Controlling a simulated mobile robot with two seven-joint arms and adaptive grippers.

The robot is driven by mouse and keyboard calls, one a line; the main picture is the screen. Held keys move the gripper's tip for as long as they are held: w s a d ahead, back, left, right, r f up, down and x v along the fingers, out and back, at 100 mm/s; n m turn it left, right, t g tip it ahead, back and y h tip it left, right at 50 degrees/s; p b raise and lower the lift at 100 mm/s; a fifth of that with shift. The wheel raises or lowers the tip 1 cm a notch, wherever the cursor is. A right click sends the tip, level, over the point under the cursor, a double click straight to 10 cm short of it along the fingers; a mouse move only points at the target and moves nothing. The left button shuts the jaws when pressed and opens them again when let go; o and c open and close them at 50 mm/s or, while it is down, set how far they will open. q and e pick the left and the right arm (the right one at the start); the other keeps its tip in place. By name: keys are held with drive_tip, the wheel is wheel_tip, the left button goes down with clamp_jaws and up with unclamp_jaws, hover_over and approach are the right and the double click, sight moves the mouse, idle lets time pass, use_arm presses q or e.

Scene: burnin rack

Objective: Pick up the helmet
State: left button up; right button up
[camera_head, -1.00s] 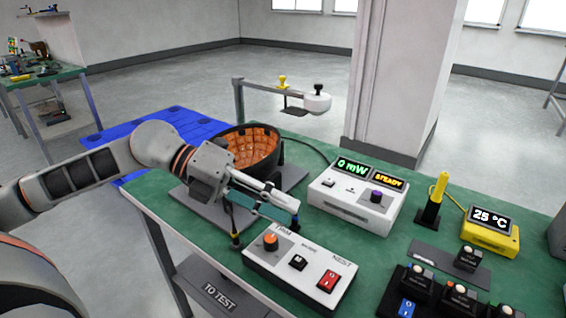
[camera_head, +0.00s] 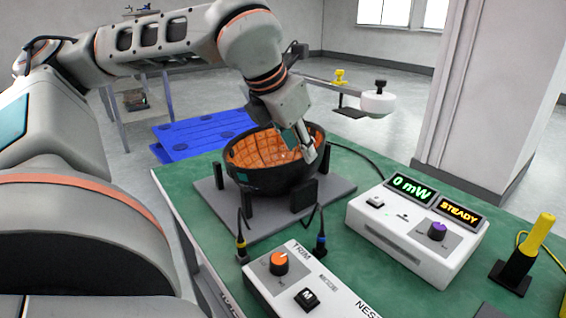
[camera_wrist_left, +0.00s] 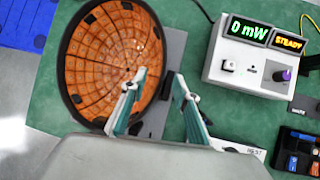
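The helmet (camera_head: 265,181) looks like a dark bowl with an orange tiled lining, open side up on a grey stand plate. It also shows in the left wrist view (camera_wrist_left: 105,60), filling the upper left. My left gripper (camera_head: 312,150) reaches down at the helmet's right rim. In the left wrist view its two fingers (camera_wrist_left: 159,78) are spread. One finger lies over the orange inside and the other is outside the rim, with the rim edge between them. I cannot tell whether either finger touches the helmet. My right gripper is not in view.
Posts rise from the grey plate (camera_head: 227,225) around the helmet. An overhead arm with a white disc (camera_head: 378,103) stands behind. A blue pallet (camera_head: 200,135) lies on the floor.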

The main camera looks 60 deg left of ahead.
sight(307, 175)
use_arm(q)
drive_tip(key=b+x, duration=0.1)
drive_tip(key=x, duration=0.4)
drive_tip(key=shift+w+d+b, duration=0.1)
drive_tip(key=shift+w+b, duration=0.25)
drive_tip(key=shift+r, duration=0.15)
clamp_jaws()
drive_tip(key=shift+r, duration=0.1)
